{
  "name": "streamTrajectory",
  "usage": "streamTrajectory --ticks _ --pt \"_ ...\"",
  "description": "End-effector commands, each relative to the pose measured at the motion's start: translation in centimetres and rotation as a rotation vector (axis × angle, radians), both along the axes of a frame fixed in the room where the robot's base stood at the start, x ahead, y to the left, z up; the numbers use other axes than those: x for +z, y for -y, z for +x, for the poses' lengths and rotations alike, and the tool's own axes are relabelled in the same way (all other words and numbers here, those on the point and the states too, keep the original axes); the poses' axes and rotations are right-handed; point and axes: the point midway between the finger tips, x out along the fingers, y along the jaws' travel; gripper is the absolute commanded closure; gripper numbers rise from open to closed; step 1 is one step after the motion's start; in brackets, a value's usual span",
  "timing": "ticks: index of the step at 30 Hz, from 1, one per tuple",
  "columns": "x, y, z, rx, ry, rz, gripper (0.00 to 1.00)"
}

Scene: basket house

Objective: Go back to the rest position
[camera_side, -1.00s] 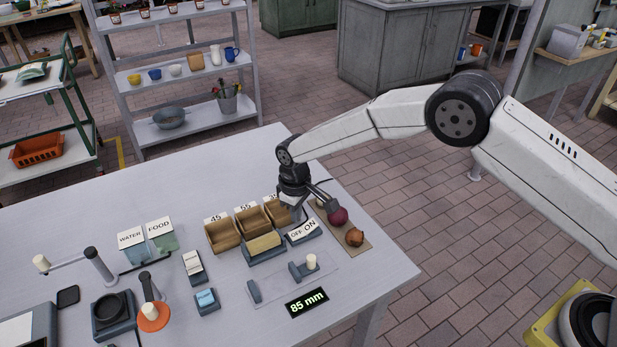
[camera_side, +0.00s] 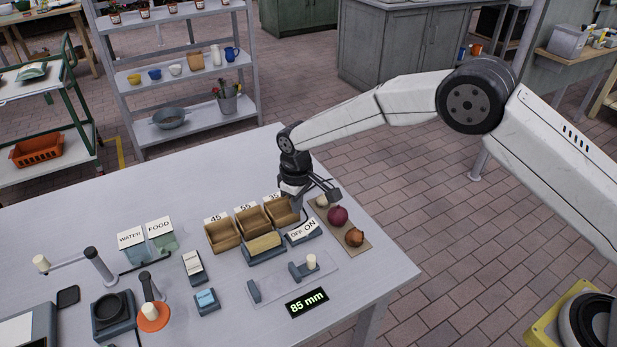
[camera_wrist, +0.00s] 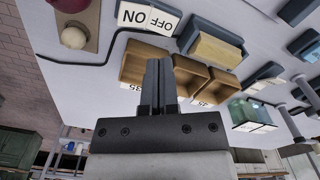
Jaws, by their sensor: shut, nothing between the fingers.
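My gripper (camera_side: 308,198) is above the table near the right-hand wooden bin and the ON/OFF switch (camera_side: 303,230). In the wrist view my gripper (camera_wrist: 158,62) shows its fingers together with nothing between them. Three wooden bins stand in a row: one labelled 45 (camera_side: 222,233), one labelled 55 (camera_side: 252,220) and a right-hand one (camera_side: 281,211) whose label is partly hidden. A purple onion (camera_side: 338,215) and a brown onion (camera_side: 355,237) lie on a board (camera_side: 352,250) right of my gripper; a pale round item (camera_side: 322,201) is behind them.
A yellow-topped block (camera_side: 263,243) sits before the bins. A slide gauge (camera_side: 295,275) has a display reading 85 mm (camera_side: 307,302). WATER (camera_side: 131,242) and FOOD (camera_side: 161,231) boxes stand left of the bins. The table's back area (camera_side: 200,180) is clear.

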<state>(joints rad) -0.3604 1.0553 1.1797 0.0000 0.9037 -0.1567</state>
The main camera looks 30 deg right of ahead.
Motion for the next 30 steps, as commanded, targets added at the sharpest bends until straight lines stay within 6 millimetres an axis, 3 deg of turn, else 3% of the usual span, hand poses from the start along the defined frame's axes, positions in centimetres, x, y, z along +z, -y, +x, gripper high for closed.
streamTrajectory --ticks 8,14,23,30 --pt "2.5 3.0 -1.1 -0.059 0.025 0.009 1.00" --pt "5.0 6.4 -3.2 -0.131 0.055 0.019 1.00" --pt "8.2 11.3 -7.9 -0.238 0.101 0.033 1.00" --pt "9.9 14.8 -12.7 -0.324 0.139 0.042 1.00"
